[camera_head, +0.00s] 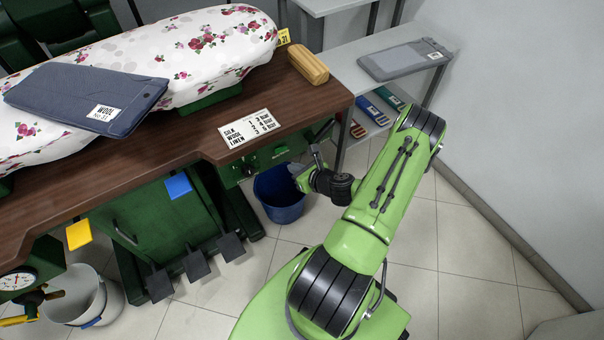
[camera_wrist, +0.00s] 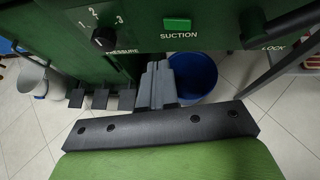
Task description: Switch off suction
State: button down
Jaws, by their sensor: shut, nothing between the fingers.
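The suction switch (camera_wrist: 177,24) is a small bright green rectangle on the dark green panel, above the word SUCTION in the wrist view. My gripper (camera_wrist: 158,68) is shut and empty, its grey fingers together below the panel's lower edge in that picture and apart from the switch. In the head view, my gripper (camera_head: 298,172) is near the front panel (camera_head: 262,160) under the table edge, above a blue bucket. The switch cannot be made out in the head view.
A pressure knob (camera_wrist: 103,37) sits left of the switch, and a lock lever (camera_wrist: 285,22) to the right. The blue bucket (camera_head: 280,198), several pedals (camera_head: 196,265) and a white bucket (camera_head: 90,300) are below. The ironing table (camera_head: 180,140) overhangs the panel. Floor at right is clear.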

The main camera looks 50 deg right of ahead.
jog(key=s+r, duration=0.1)
jog(key=s+a+r, duration=0.1)
jog(key=s, duration=0.1)
jog(key=s+a, duration=0.1)
jog(key=shift+s+r+p, duration=0.15)
jog(key=shift+r+p, duration=0.25)
jog(key=w+a+r+n+g+y+p, duration=0.25)
jog(key=a+r+n, duration=0.45)
jog(key=r+n, duration=0.35)
jog(key=w+a+r+n+g+y+p, duration=0.2)
jog(key=a+r+n+g+y+p, duration=0.1)
jog(key=a+r+n, duration=0.75)
jog(key=s+a+r+n+h+p, duration=0.2)
jog(key=s+a+r+n, duration=0.1)
jog(key=s+r+n, duration=0.5)
jog(key=s+a+r+n+h+p, duration=0.2)
jog(key=s+r+n, duration=0.5)
jog(key=r, duration=0.6)
jog(key=shift+s+a+r+n+g+p, duration=0.25)
jog(key=shift+s+a+n+g+p, duration=0.15)
jog(key=shift+a+n+p, duration=0.35)
